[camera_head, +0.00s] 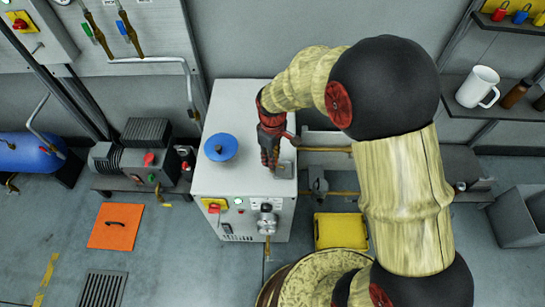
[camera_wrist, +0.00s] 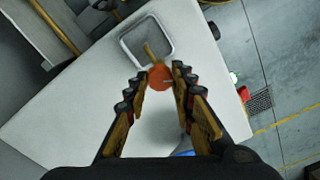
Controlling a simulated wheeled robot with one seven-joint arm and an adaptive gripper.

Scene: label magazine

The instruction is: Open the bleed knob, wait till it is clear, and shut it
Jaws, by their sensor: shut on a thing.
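The bleed knob (camera_wrist: 159,78) is a small orange-red, many-sided knob in the wrist view, at the top of the white cabinet (camera_head: 230,100). My gripper (camera_wrist: 160,82) has its fingertips on either side of the knob and is shut on it. A short brass spout (camera_wrist: 149,52) runs from the knob over a small grey square tray (camera_wrist: 170,50). In the head view my gripper (camera_head: 270,155) points down at the cabinet top beside the tray (camera_head: 287,168), and hides the knob. I cannot tell whether anything flows from the spout.
A blue round handwheel or lid (camera_head: 220,147) sits on the cabinet top, left of my gripper. The cabinet front has a red-and-yellow switch (camera_head: 214,206) and a small valve (camera_head: 267,218). A pump (camera_head: 135,158) stands to the left. A yellow case (camera_head: 340,231) lies on the floor.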

